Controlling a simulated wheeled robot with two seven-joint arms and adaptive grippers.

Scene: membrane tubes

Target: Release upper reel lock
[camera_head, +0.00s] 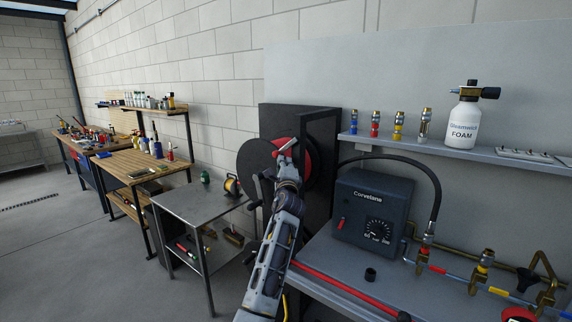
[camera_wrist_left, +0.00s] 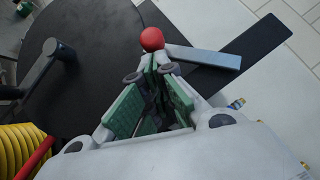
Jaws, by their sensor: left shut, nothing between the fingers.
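The reel has a large dark disc (camera_head: 256,164) with red (camera_head: 304,163) showing behind my gripper. In the left wrist view the dark disc (camera_wrist_left: 95,55) fills much of the upper left. A lever with a round red knob (camera_wrist_left: 152,39) and a flat light grey bar (camera_wrist_left: 205,57) lies just beyond my fingertips; I take it for the reel lock. My left gripper (camera_head: 287,152) is in front of the reel. Its green-padded fingers (camera_wrist_left: 150,72) are shut and empty, close to the knob; whether they touch it I cannot tell. My right gripper is out of view.
A dark crank handle (camera_wrist_left: 42,66) sticks out from the disc. A yellow coiled hose (camera_wrist_left: 18,152) is at lower left in the wrist view. A metal table (camera_head: 205,200) stands left of the reel. A grey box with a dial (camera_head: 372,215) sits on the right-hand bench.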

